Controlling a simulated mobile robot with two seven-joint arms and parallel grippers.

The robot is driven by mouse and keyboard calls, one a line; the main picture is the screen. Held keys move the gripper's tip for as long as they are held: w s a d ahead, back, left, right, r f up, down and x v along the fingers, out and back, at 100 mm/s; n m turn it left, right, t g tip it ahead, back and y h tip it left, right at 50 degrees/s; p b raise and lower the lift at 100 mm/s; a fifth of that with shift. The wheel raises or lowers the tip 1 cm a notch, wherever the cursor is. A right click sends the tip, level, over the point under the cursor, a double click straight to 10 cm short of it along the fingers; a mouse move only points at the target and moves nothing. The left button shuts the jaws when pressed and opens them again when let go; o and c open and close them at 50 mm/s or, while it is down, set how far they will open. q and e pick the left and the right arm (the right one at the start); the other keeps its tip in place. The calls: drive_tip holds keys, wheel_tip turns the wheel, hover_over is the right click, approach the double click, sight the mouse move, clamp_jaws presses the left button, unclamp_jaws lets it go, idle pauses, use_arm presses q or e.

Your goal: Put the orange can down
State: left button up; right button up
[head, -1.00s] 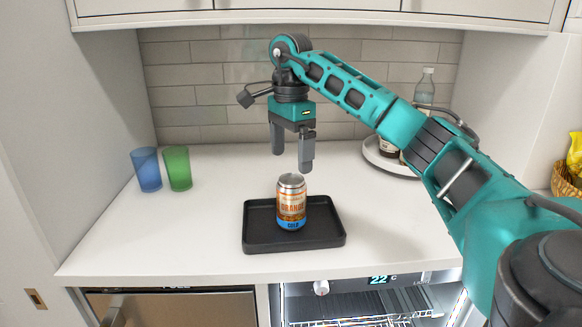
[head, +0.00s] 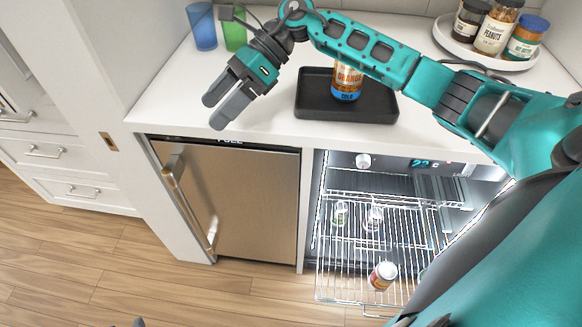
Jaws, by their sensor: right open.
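The orange can (head: 347,84) stands upright on the black tray (head: 312,103) on the white counter. My right arm passes in front of it and hides its top. My right gripper (head: 214,111) is open and empty. It points down and to the left near the counter's front edge, left of the tray and clear of the can.
Blue (head: 202,28) and green (head: 234,34) cups stand at the back left. A round white tray (head: 452,44) holds jars at the back right. Below, the open fridge has a pulled-out wire rack (head: 340,273) with a can (head: 382,276) and glasses.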

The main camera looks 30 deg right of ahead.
drive_tip(key=s+a+m+t+y, duration=0.2)
drive_tip(key=a+m+t+y, duration=0.1)
drive_tip(key=a+m+y, duration=0.45)
drive_tip(key=s+d+f+m+t+h, duration=0.25)
drive_tip(key=f+m+t+h, duration=0.4)
drive_tip(key=m, duration=0.85)
drive_tip(key=s+d+f+m+t+h, duration=0.1)
drive_tip(key=d+f+m+t+h, duration=0.35)
drive_tip(key=m, duration=0.95)
drive_tip(key=s+d+f+m+g+h, duration=0.3)
drive_tip(key=s+f+m+h, duration=0.3)
drive_tip(key=s+f+m, duration=0.5)
wheel_tip(320, 180, down, 4)
drive_tip(key=shift+s+r, duration=0.15)
drive_tip(key=shift+s, duration=0.55)
drive_tip(key=shift+d, duration=0.1)
drive_tip(key=shift+c, duration=0.4)
